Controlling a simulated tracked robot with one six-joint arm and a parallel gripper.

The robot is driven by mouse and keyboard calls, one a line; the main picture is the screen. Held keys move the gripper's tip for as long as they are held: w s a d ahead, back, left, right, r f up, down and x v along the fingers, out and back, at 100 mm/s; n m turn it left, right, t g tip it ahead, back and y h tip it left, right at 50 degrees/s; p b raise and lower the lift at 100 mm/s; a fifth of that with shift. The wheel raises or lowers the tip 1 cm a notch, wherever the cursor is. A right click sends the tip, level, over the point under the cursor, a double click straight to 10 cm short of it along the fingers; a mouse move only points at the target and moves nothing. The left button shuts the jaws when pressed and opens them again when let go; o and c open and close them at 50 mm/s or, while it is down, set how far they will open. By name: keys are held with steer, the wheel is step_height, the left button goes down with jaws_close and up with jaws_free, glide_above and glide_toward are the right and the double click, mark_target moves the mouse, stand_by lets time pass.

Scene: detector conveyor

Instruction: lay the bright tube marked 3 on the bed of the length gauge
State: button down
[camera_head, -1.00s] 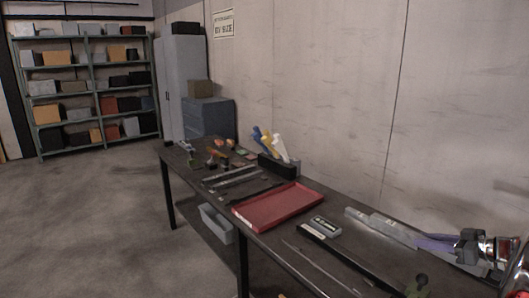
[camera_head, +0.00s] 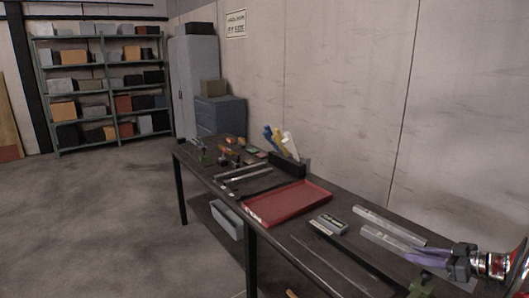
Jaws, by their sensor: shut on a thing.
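My gripper (camera_head: 428,259) is at the right end of the bench, its pale purple fingers pointing left. It is shut on a bright silver bar-like piece (camera_head: 384,239), which seems to be the tube; no 3 can be read on it. The piece sticks out to the left of the fingers, over the bench, and I cannot tell its height. A similar silver bar (camera_head: 392,224) lies behind it, towards the wall. A small grey unit with a dark panel (camera_head: 328,224) sits by a long dark strip; this may be the length gauge, but its bed is not clear.
A red tray (camera_head: 288,204) lies left of the grey unit. A black holder (camera_head: 287,165) with coloured handles stands behind it. Tools and metal bars cover the bench's far end. A thin rod (camera_head: 325,262) lies near the front edge. The wall runs close behind.

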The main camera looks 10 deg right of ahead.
steer(key=a+f+n+g+y, duration=0.1)
steer(key=a+f, duration=0.4)
steer(key=a, duration=0.8)
steer(key=a+f+n+g+y, duration=0.1)
steer(key=a+f, duration=0.4)
steer(key=a, duration=0.8)
steer(key=w+a+f+n+g+y, duration=0.1)
steer(key=a+f, duration=0.4)
steer(key=a, duration=0.9)
steer(key=shift+f+n+y, duration=0.35)
steer(key=shift+n+y, duration=0.15)
steer(key=shift+n, duration=0.3)
steer(key=shift+w, duration=0.1)
steer(key=shift+g, duration=0.3)
